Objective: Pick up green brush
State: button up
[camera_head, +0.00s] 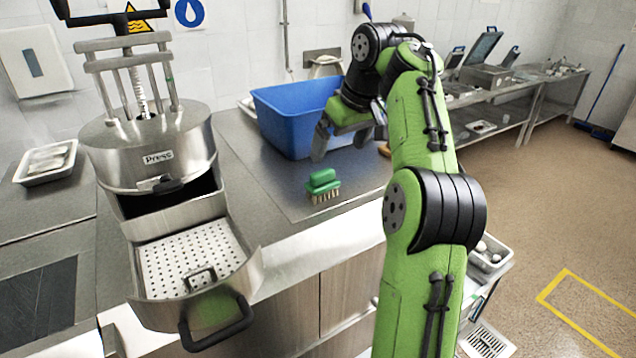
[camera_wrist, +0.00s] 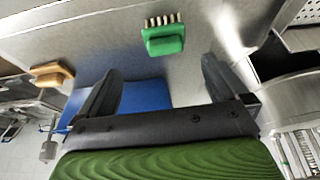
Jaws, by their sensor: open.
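The green brush (camera_head: 323,185) lies on the metal counter, its green handle up and its pale bristles down. It also shows in the wrist view (camera_wrist: 163,41), beyond the fingertips and roughly between them. My gripper (camera_head: 337,148) is above the counter, behind the brush in the head view and in front of the blue bin. In the wrist view my gripper (camera_wrist: 163,85) has its two dark fingers wide apart with nothing between them. It is not touching the brush.
A blue bin (camera_head: 284,125) stands behind the brush. A steel press (camera_head: 150,150) with an open perforated drawer (camera_head: 195,258) stands to the left. A brown brush (camera_wrist: 51,74) lies to the left in the wrist view. The counter (camera_head: 262,180) around the green brush is clear.

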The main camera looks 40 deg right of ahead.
aim_at(325, 174)
jog(key=b+x, duration=0.1)
jog(key=x, duration=0.3)
jog(key=a+b+x, duration=0.1)
jog(key=x, duration=0.3)
jog(key=b+x, duration=0.1)
jog(key=x, duration=0.3)
jog(key=shift+w+a+f+b, duration=0.2)
jog(key=shift+a+f+b, duration=0.05)
jog(key=shift+a+b, duration=0.1)
jog(key=shift+s+d, duration=0.25)
jog(key=shift+s, duration=0.1)
jog(key=shift+d, duration=0.25)
jog(key=shift+c, duration=1.9)
jog(key=shift+w+a+r, duration=0.15)
jog(key=shift+a, duration=0.1)
jog(key=c, duration=0.5)
jog(key=shift+d, duration=0.1)
notch_tip(325, 174, up, 8)
jog(key=p, duration=0.4)
jog(key=shift+r, duration=1)
